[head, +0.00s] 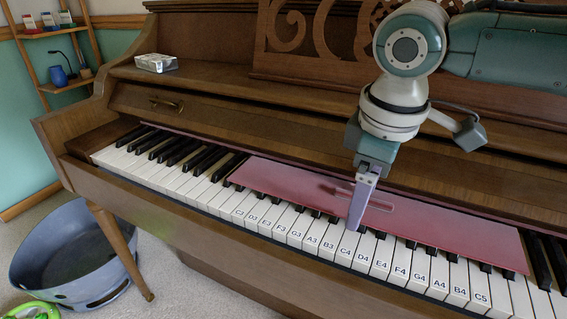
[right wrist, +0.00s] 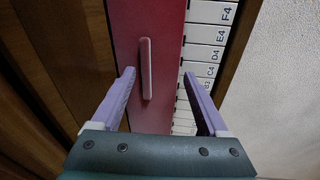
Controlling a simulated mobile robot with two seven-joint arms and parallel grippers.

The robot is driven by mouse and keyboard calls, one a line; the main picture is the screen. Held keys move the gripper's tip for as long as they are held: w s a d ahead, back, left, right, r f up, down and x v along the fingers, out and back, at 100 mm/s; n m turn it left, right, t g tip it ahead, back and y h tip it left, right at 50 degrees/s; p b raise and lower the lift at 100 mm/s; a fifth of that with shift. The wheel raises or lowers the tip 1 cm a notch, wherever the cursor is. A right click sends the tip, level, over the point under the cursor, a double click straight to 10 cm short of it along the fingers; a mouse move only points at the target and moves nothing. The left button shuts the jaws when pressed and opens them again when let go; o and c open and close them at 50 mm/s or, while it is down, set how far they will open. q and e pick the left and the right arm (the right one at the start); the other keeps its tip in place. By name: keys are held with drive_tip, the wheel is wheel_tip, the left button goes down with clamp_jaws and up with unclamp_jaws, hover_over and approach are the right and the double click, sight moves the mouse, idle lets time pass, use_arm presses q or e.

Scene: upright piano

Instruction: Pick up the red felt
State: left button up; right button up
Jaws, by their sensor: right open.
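The red felt (head: 290,185) is a long flat strip lying across the piano keys, covering the back part of the middle keys. It has a raised bar handle, seen beside my gripper in the head view (head: 375,203) and clearly in the right wrist view (right wrist: 146,69). My right gripper (head: 358,220) is at the felt near the C4 key. In the right wrist view its lilac fingers (right wrist: 162,80) are apart, with the felt (right wrist: 122,45) and some white keys between them and the handle just ahead, nearer the left finger. It holds nothing. My left gripper is out of view.
The piano's fallboard (head: 240,121) rises behind the keys. A small clear box (head: 156,62) sits on the piano top at left. A grey-blue tub (head: 75,255) stands on the floor at left, near a piano leg. A wall shelf (head: 58,83) holds small items.

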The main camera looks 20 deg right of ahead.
drive_tip(key=shift+f, duration=0.1)
drive_tip(key=shift+c, duration=0.2)
drive_tip(key=c, duration=1.1)
